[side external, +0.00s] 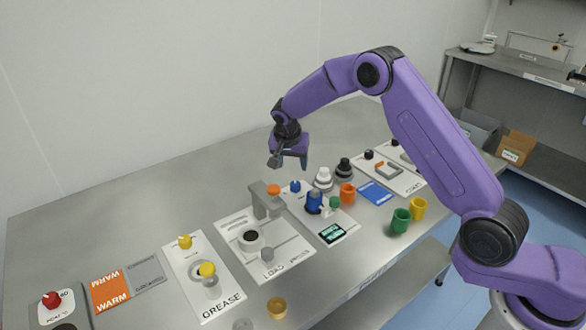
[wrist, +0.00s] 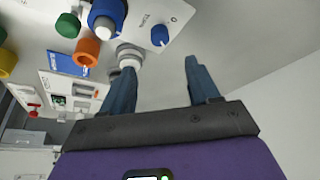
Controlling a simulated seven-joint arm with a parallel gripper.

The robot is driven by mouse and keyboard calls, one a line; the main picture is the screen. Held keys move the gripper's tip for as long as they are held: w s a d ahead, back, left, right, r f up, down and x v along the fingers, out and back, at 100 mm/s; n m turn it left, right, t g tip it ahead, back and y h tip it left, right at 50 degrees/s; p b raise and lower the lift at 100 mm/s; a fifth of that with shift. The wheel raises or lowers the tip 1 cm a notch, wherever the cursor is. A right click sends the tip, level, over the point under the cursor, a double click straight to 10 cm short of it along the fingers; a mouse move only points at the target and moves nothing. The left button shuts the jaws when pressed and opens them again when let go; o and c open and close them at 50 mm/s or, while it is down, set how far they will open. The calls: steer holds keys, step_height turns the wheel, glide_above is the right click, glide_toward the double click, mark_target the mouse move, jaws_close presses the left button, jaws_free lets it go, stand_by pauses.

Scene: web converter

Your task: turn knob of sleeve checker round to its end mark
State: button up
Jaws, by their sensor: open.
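My gripper (side external: 290,163) is open and empty, above the bench behind the panel, apart from the knob. Its two fingers show in the wrist view (wrist: 160,66).
A grey press (side external: 262,205) with an orange top stands left of the panel. White-grey (side external: 323,180) and black-grey (side external: 343,169) stepped pieces and an orange cup (side external: 347,194) stand close on the right. Green (side external: 401,221) and yellow (side external: 418,209) cups stand farther right. The back left bench is clear.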

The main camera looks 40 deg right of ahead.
mark_target(296, 183)
steer(key=shift+s+a+r, duration=0.1)
steer(key=shift+r, duration=0.2)
steer(key=s+d+r+n+y, duration=0.1)
steer(key=d+r+n+y, duration=0.2)
steer(key=n, duration=0.6)
steer(key=s+d+r+n+y, duration=0.1)
steer(key=d+r+n+y, duration=0.15)
steer(key=d+n, duration=0.5)
steer(key=shift+n+t+y, duration=0.3)
steer(key=shift+n+y, duration=0.15)
steer(key=shift+n, duration=0.4)
steer(key=x, duration=0.6)
steer(key=a+x, duration=0.1)
steer(key=x, duration=1.1)
steer(key=shift+a, duration=0.25)
steer(key=shift+s, duration=0.1)
steer(key=c, duration=1)
